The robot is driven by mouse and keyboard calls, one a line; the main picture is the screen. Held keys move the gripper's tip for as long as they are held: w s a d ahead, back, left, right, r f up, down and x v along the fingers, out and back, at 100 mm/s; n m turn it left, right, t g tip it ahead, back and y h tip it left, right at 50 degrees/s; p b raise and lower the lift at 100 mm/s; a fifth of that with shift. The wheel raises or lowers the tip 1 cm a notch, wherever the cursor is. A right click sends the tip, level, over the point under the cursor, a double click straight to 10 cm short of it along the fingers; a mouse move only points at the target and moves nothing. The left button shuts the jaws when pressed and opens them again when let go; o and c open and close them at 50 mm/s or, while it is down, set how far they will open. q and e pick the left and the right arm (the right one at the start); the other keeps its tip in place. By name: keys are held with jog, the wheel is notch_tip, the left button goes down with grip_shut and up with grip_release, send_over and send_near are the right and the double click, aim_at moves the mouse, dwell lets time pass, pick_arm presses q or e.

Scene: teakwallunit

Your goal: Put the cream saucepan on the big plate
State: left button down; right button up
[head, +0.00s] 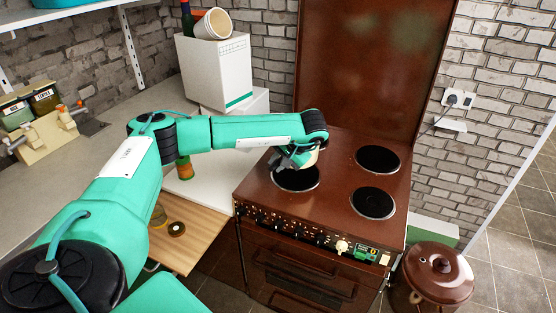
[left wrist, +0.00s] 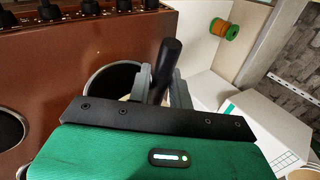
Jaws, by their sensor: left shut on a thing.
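My left gripper (head: 292,158) is over the left side of the brown stove and shut on the saucepan's dark handle. In the left wrist view the black handle (left wrist: 166,62) stands between the two grey fingers. The cream saucepan (head: 313,158) shows only as a small pale part beside the gripper; the rest is hidden behind it. Round dark hot plates are on the stove: front left (head: 297,180), front right (head: 373,203) and back right (head: 378,159). The saucepan is at the back edge of the front left plate; I cannot tell whether it touches the stove. My right gripper is not in view.
The stove's raised lid (head: 370,60) stands behind the plates. White boxes (head: 215,72) and a green-and-orange spool (head: 184,168) are on the counter to the left. A brown lidded pot (head: 438,275) stands at the right. The right-hand plates are clear.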

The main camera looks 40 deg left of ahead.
pick_arm(q)
notch_tip(320, 180, down, 6)
jog(key=b, duration=0.2)
jog(key=shift+f, duration=0.15)
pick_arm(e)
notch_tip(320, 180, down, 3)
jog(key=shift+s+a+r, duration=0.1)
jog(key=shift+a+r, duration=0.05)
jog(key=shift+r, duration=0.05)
pick_arm(q)
jog(key=shift+w, duration=0.1)
jog(key=shift+f+b, duration=0.45)
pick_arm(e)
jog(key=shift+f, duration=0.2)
pick_arm(q)
jog(key=c, duration=1.2)
grip_release()
jog(key=b+v, duration=0.2)
jog(key=v, duration=1.2)
jog(key=shift+b, duration=0.35)
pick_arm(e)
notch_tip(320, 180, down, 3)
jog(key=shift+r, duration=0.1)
